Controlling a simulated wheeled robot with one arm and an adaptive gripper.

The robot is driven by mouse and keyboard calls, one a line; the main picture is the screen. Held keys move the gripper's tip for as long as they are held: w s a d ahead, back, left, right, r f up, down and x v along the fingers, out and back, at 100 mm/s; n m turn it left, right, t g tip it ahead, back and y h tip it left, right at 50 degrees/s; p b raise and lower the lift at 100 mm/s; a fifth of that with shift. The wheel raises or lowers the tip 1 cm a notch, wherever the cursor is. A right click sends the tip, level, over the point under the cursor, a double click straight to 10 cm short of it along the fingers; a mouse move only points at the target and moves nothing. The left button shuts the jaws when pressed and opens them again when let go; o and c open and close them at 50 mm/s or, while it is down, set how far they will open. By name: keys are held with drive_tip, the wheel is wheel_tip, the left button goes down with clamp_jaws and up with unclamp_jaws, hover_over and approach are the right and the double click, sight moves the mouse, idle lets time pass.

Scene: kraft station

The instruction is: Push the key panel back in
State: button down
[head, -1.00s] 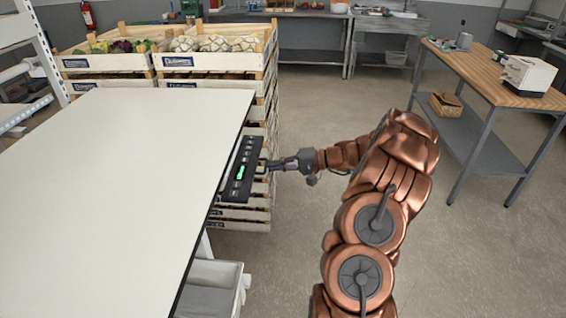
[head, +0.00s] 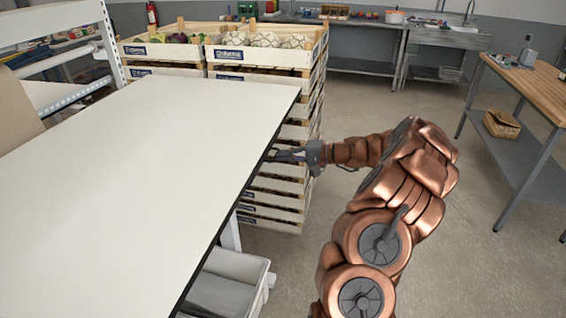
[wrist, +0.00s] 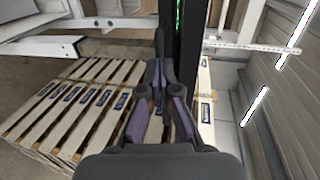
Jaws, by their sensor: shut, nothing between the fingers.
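The key panel shows in the wrist view as a dark upright strip (wrist: 188,60) with a thin green light near its top, beside my fingers. In the head view the panel no longer shows past the edge of the white table (head: 150,150). My gripper (head: 274,155) is at the table's right edge, its fingertips at or just under the rim. In the wrist view my gripper (wrist: 160,62) is shut and empty, its fingers together close against the strip. Whether the tips touch the panel cannot be told.
Stacked wooden crates (head: 285,190) stand behind and below the gripper, with vegetables in the top ones. A grey bin (head: 230,280) sits under the table's near edge. A wooden-topped bench (head: 535,88) is at the right. The floor between is clear.

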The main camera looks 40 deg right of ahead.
drive_tip(key=shift+w+a+r, duration=0.1)
drive_tip(key=shift+w+a, duration=0.05)
drive_tip(key=b+v, duration=0.3)
drive_tip(key=v, duration=1.1)
drive_tip(key=shift+d, duration=0.2)
